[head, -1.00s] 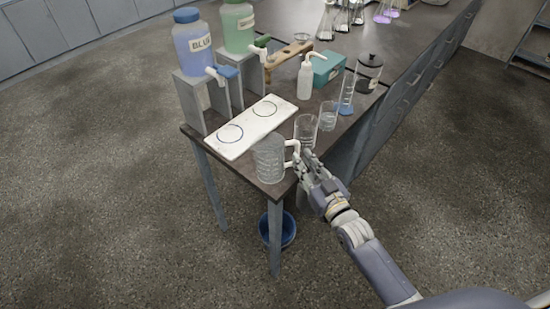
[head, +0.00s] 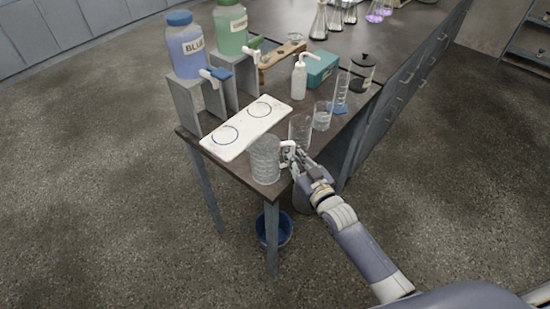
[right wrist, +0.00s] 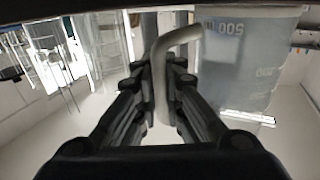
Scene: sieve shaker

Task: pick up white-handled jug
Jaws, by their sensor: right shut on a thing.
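The white-handled jug (head: 264,160) is a clear, marked vessel near the front corner of the table. Its white handle (head: 288,147) faces right in the head view. My right gripper (head: 293,155) is at the handle and shut on it. In the right wrist view, the white handle (right wrist: 162,80) stands between the two dark fingers, and the jug's wall (right wrist: 240,65) with printed marks fills the upper right. The jug looks upright; whether its base touches the table is hard to tell. My left gripper does not show.
A clear beaker (head: 300,130) stands close behind the gripper, with a smaller beaker (head: 322,116) beyond it. A white board (head: 222,146) with two rings lies left of the jug. Blue (head: 187,46) and green (head: 231,28) bottles sit on stands behind. A blue bucket (head: 274,231) is on the floor.

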